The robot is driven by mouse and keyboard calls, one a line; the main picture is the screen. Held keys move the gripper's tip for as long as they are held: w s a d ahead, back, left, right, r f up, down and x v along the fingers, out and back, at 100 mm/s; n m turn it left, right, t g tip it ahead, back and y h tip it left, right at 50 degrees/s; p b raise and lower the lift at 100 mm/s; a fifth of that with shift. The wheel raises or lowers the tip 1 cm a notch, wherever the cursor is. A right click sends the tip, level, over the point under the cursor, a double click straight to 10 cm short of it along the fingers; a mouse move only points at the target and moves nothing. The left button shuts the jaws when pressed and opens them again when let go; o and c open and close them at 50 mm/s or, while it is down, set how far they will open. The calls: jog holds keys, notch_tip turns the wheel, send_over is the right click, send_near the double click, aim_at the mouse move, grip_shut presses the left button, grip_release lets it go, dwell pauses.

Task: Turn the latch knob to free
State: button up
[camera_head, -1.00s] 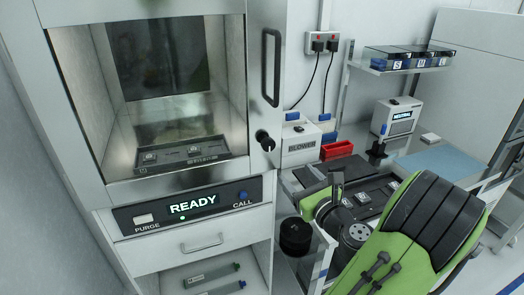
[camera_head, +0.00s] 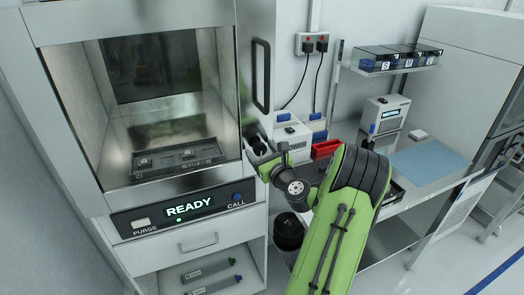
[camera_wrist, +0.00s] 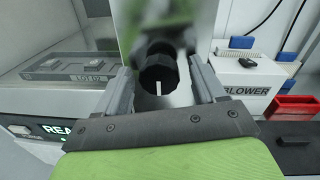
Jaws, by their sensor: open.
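The latch knob (camera_wrist: 159,72) is black and round with a white mark that points down in the wrist view. It sits on the metal door frame right of the chamber window. My gripper (camera_wrist: 162,82) is open, with one finger on each side of the knob. I cannot tell whether the fingers reach as far as the knob or touch it. In the head view my gripper (camera_head: 260,153) is at the door frame and my green arm comes in from the lower right; the knob is mostly hidden there.
The chamber holds a dark tray (camera_head: 175,160). A panel (camera_head: 190,208) below reads READY. A vertical door handle (camera_head: 261,75) is above the knob. The blower box (camera_wrist: 245,75), a red bin (camera_head: 326,149) and a bench (camera_head: 420,165) are to the right.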

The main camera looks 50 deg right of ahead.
jog(key=c, duration=1.1)
jog(key=shift+o, duration=0.2)
jog(key=shift+n, duration=0.4)
jog(key=n+b, duration=0.1)
jog(key=n, duration=0.2)
jog(key=shift+n, duration=0.4)
jog(key=n+b, duration=0.2)
jog(key=n, duration=0.2)
jog(key=shift+g, duration=0.3)
jog(key=n+b, duration=0.3)
jog(key=n, duration=0.1)
jog(key=shift+n, duration=0.3)
jog(key=shift+n+g+h+b, duration=0.3)
jog(key=shift+n+b, duration=1.7)
jog(key=shift+r, duration=0.1)
